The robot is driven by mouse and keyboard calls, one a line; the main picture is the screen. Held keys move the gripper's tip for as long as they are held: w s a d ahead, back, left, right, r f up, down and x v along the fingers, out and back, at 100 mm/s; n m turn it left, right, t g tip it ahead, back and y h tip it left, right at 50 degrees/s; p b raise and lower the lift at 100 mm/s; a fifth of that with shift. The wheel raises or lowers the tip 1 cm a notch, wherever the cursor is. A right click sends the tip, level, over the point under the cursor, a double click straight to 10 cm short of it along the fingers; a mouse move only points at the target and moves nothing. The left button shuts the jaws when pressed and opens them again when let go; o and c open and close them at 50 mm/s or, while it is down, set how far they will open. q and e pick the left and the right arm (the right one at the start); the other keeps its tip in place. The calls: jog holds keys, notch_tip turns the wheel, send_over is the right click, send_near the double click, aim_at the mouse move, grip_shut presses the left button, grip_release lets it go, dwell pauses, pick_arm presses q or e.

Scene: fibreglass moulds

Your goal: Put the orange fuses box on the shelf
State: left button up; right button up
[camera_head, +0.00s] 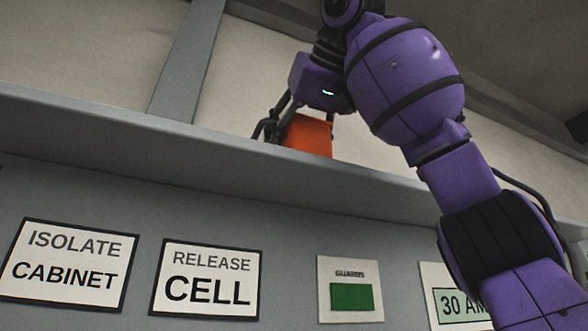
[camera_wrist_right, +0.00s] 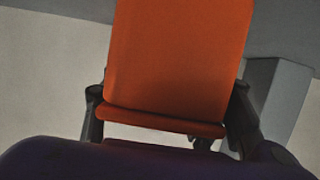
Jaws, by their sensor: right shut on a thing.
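The orange fuses box (camera_head: 308,136) is at the grey shelf (camera_head: 130,122) in the head view, above its front edge. The edge hides the box's bottom, so I cannot tell whether it rests on the shelf. My right gripper (camera_head: 290,120) is shut on the box, with dark fingers at its sides. In the right wrist view the orange box (camera_wrist_right: 178,60) fills the middle, between the two fingers of my right gripper (camera_wrist_right: 170,125). My left gripper is not in view.
Below the shelf, a grey panel carries an "ISOLATE CABINET" sign (camera_head: 68,264), a "RELEASE CELL" sign (camera_head: 207,279), a "GUARDS" plate with a green field (camera_head: 351,296) and a partly hidden "30 AM" label (camera_head: 456,303). The visible shelf edge left of the box is clear.

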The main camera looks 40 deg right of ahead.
jog(key=shift+f, duration=0.4)
jog(key=o, duration=1.6)
jog(key=shift+o, duration=0.2)
